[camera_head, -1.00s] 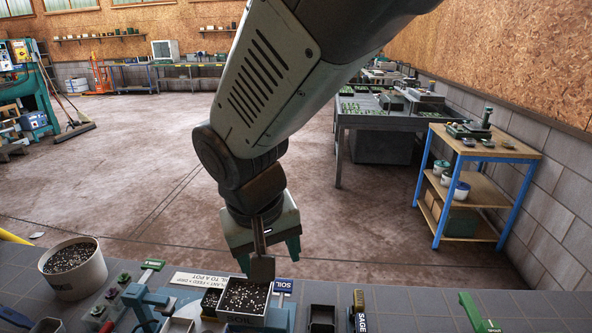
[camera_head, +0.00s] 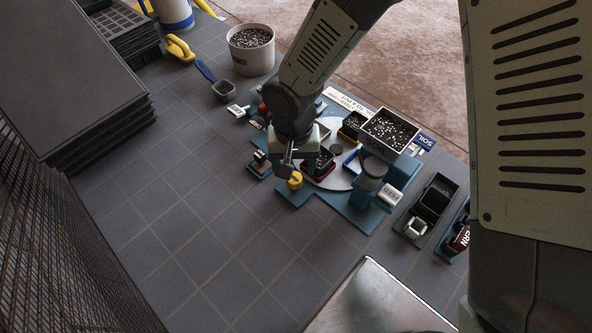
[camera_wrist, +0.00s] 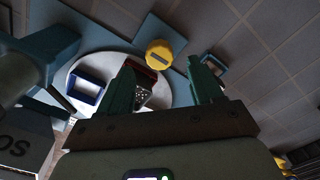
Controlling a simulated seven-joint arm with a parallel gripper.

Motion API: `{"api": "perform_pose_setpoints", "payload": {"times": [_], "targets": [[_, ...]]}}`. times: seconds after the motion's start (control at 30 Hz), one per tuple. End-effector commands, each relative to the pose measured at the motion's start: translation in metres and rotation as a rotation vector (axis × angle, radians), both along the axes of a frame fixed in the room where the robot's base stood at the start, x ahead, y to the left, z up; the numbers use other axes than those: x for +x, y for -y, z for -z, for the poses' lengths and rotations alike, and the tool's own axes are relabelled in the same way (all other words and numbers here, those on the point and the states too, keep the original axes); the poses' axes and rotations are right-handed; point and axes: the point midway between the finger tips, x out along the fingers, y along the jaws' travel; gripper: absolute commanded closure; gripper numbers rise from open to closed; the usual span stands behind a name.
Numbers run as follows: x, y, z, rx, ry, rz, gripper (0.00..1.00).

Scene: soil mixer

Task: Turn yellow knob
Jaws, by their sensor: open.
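The yellow knob (camera_head: 295,180) sits on the near corner of the teal base plate (camera_head: 345,208) of the soil mixer. In the wrist view the yellow knob (camera_wrist: 159,53) shows a dark slot on its top and lies beyond the fingertips, roughly between their lines. My gripper (camera_head: 288,165) is just behind and above the knob in the head view. Its two green fingers (camera_wrist: 158,70) are apart with nothing held between them. I cannot tell the exact height gap to the knob.
A white turntable (camera_head: 340,180) carries small pots, including a red-rimmed one (camera_wrist: 140,75) close to my fingers and a blue frame (camera_wrist: 85,88). A soil hopper (camera_head: 389,131) stands to the right. The tiled bench (camera_head: 210,220) in front is clear.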

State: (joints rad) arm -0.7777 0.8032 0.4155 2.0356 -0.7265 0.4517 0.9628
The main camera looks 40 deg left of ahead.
Motion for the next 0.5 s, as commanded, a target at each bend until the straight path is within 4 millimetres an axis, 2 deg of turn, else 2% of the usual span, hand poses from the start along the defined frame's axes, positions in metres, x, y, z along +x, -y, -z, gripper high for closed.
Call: {"api": "perform_pose_setpoints", "payload": {"times": [0.03, 0.2, 0.5], "targets": [[-0.001, 0.0, 0.011, -0.004, -0.002, 0.0, 0.35], [0.0, 0.0, 0.034, -0.001, -0.001, 0.0, 0.35], [0.0, 0.0, 0.046, 0.001, 0.001, 0.001, 0.35]]}}
